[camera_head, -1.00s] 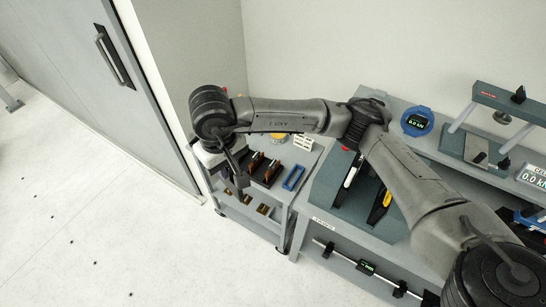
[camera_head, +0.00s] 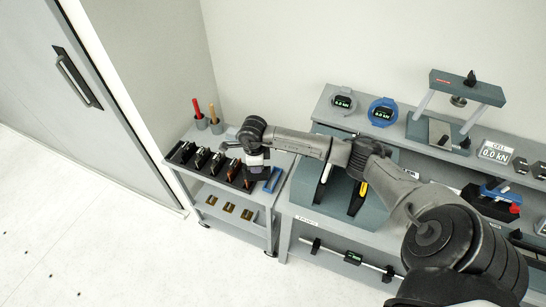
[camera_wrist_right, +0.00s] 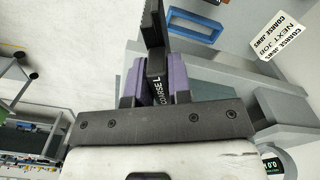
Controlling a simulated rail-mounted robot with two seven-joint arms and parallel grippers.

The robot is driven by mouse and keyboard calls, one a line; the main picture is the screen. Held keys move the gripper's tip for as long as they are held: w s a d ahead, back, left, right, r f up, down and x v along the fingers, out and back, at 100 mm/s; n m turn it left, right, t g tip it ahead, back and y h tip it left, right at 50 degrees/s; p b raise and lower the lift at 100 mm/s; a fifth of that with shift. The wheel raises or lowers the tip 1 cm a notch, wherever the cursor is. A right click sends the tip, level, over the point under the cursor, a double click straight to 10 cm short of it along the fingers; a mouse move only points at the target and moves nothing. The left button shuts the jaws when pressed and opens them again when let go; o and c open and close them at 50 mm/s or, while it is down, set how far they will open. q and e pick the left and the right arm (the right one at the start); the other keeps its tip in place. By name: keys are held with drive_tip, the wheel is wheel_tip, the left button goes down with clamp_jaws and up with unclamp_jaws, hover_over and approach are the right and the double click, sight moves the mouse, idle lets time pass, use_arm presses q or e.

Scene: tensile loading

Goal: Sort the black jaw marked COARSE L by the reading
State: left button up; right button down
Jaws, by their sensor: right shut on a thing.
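The black jaw (camera_wrist_right: 155,45) marked COARSE L is between the purple finger pads of my right gripper (camera_wrist_right: 157,92) in the right wrist view. The gripper is shut on it. The jaw points away from the wrist, with its lettering near the pads. In the head view my right gripper (camera_head: 256,172) is over the right part of the small cart (camera_head: 232,194), by the black rack. The jaw is too small and covered to make out there. My left gripper is not in view.
A black rack (camera_head: 205,163) with several jaws stands on the cart, with a blue frame (camera_head: 273,179) beside it. A NEXT JOB COARSE JAWS card (camera_wrist_right: 280,36) shows at upper right in the wrist view. A bench (camera_head: 300,203) with a press (camera_head: 465,90) stands to the right.

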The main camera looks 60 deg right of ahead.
drive_tip(key=d+f+m, duration=0.2)
drive_tip(key=d+m, duration=0.2)
drive_tip(key=m, duration=0.7)
drive_tip(key=s+d+f+m, duration=0.1)
drive_tip(key=d+m, duration=0.3)
drive_tip(key=m, duration=0.8)
drive_tip(key=shift+s+d+f, duration=0.2)
drive_tip(key=shift+s+f, duration=0.1)
drive_tip(key=shift+f, duration=0.1)
drive_tip(key=shift+f+b, duration=1)
drive_tip(key=shift+f, duration=0.9)
